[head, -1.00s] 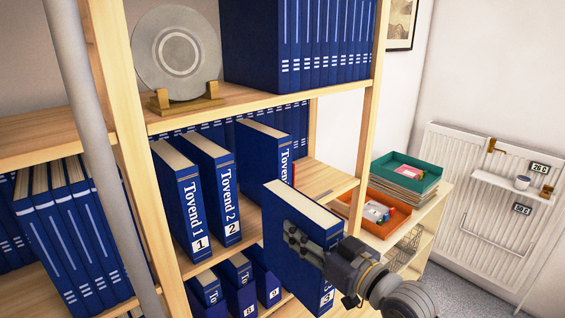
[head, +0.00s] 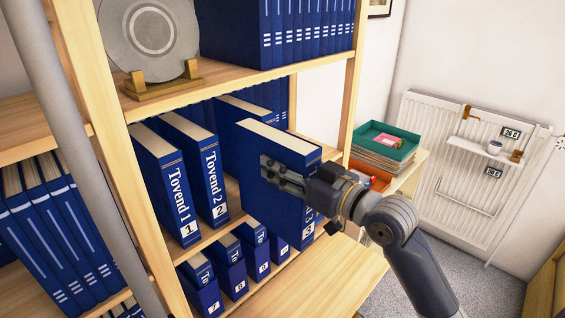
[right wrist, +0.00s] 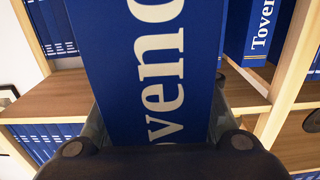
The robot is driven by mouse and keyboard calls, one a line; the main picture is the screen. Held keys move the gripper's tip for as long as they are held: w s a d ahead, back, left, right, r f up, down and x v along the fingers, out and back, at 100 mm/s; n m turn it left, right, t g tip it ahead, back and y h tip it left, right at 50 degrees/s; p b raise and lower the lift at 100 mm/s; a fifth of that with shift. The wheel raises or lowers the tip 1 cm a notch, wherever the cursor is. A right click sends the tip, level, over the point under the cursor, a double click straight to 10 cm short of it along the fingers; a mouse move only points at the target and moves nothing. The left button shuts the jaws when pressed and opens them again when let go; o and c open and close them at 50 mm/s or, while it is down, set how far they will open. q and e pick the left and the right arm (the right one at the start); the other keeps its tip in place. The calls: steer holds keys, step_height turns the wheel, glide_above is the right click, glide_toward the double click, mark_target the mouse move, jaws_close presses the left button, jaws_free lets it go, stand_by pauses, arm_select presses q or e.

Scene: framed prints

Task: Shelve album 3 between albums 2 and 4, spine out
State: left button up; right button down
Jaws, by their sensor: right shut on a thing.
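Album 3 (head: 262,215) is a thick blue binder, upright, with its spine and the number 3 facing out. My right gripper (head: 284,174) is shut on it, with fingers on its sides. It is held in front of the shelf, to the right of album 2 (head: 203,165). Album 1 (head: 163,190) stands left of album 2. Behind album 3 stands another binder (head: 232,112), mostly hidden; its number cannot be read. In the right wrist view, album 3's spine (right wrist: 150,60) fills the middle between my fingers, and another Tovend spine (right wrist: 258,35) shows at right. My left gripper is out of view.
Smaller numbered binders (head: 228,265) stand on the shelf below. A wooden upright (head: 352,95) bounds the bay on the right, and an upper shelf board (head: 240,82) runs above. A side unit with a green tray (head: 388,140) stands to the right.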

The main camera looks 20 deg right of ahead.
steer(key=shift+x, duration=0.9)
steer(key=shift+p+x, duration=0.7)
steer(key=shift+x, duration=1.45)
steer(key=shift+p+x, duration=0.3)
steer(key=shift+x, duration=3.9)
steer(key=shift+f+b+x, duration=0.2)
steer(key=shift+b+x, duration=0.1)
steer(key=shift+x, duration=1.1)
steer(key=shift+f+b+x, duration=0.25)
steer(key=shift+b+x, duration=0.05)
steer(key=shift+x, duration=1.15)
